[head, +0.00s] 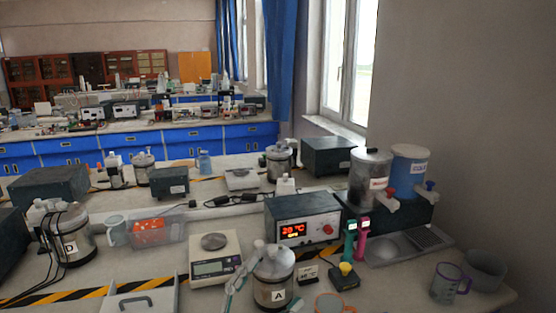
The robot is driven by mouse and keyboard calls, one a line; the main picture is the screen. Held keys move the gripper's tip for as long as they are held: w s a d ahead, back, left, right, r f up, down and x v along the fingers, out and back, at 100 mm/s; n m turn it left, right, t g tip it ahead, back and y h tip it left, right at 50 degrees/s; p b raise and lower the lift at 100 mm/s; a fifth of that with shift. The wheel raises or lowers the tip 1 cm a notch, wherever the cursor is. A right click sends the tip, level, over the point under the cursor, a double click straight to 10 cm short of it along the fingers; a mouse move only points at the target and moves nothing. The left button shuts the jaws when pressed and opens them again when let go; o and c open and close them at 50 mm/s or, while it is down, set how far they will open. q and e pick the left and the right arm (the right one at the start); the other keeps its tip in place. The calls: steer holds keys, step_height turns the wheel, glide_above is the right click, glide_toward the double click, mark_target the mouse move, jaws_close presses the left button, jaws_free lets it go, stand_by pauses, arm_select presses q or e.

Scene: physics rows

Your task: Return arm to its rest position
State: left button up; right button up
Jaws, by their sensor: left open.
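My left gripper (238,282) shows only as a narrow, pale, jointed shape at the bottom middle, beside the left side of the metal jar labelled A (274,278). It is open, and I see nothing held in it. Its fingertips are hard to make out against the jar, and I cannot tell whether it touches the jar. My right gripper is not in view.
Near it stand a balance (215,258), a heater box with a red display (303,219), a clear bin (157,229), jar D (75,240) and an orange cup (334,303). Two dispensers (408,172) and a purple-handled mug (447,283) are at right. The bench is crowded.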

arm_select(q)
steer(key=w+a+f+n+t+y, duration=0.35)
steer(key=a+f+n+y, duration=0.75)
steer(key=a+n+y, duration=0.6)
steer(key=s+a+f+g+y, duration=0.35)
steer(key=f+g, duration=0.25)
steer(key=f, duration=0.4)
steer(key=s+d+f+g+h, duration=0.1)
steer(key=s+f+g, duration=0.45)
steer(key=s, duration=0.45)
steer(key=s+f+g+h, duration=0.2)
steer(key=s+f+g, duration=0.2)
steer(key=s+f, duration=0.4)
step_height(320, 180, down, 26)
steer(key=s+g, duration=0.2)
steer(key=s, duration=0.1)
steer(key=s+a+f, duration=0.2)
steer(key=s+f, duration=1.3)
steer(key=s, duration=0.1)
steer(key=shift+a+m+g+y, duration=0.35)
steer(key=shift+m+g, duration=0.05)
